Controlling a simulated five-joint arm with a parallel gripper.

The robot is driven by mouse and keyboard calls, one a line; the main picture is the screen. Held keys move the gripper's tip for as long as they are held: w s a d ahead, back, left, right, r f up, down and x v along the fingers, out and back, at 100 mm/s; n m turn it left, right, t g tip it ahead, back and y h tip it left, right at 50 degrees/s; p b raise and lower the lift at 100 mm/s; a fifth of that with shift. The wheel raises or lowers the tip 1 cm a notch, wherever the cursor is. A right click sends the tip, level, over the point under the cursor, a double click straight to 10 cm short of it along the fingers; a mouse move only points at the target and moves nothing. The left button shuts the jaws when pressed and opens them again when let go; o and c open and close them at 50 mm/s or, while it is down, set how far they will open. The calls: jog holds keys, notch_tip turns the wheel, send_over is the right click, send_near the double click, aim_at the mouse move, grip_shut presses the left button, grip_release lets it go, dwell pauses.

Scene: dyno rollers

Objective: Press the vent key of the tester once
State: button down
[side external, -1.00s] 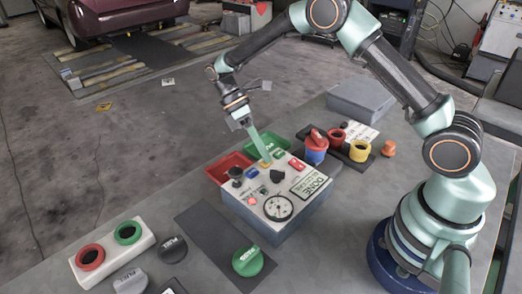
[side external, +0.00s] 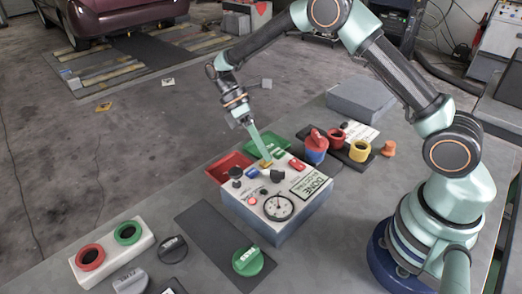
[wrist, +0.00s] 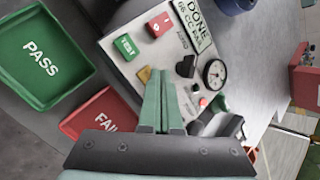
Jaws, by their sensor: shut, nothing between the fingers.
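The tester (side external: 274,228) is a grey box with a white top, standing on the bench. Its top carries a green key marked TEST (wrist: 126,47), a red key (wrist: 159,24), a yellow key (wrist: 145,74), a blue key (side external: 253,172), a black knob (wrist: 186,67) and a round gauge (wrist: 214,73). A plate on it reads DONE (wrist: 194,18). My gripper (wrist: 162,74) is shut and empty, pointing down at the tester top. Its tips are close beside the yellow key; I cannot tell whether they touch it. The vent label is not readable, and the fingers hide part of the key row.
A green PASS tray (wrist: 45,60) and a red FAIL tray (wrist: 98,112) lie beside the tester. A red and blue piece (side external: 316,147) and a yellow ring (side external: 360,150) stand behind it. A green cap (side external: 248,261) lies in front on a dark mat.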

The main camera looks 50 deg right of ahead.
aim_at(264, 161)
jog(key=shift+r, duration=0.3)
jog(key=shift+r, duration=2.5)
jog(key=shift+r, duration=0.3)
jog(key=s+d+r+m+t+y, duration=0.1)
jog(key=s+d+r+m+t, duration=0.3)
jog(key=s+r+m+t, duration=0.5)
jog(key=shift+s+d+r+m+t, duration=0.2)
jog(key=shift+r+m+t, duration=0.75)
jog(key=shift+t, duration=1.05)
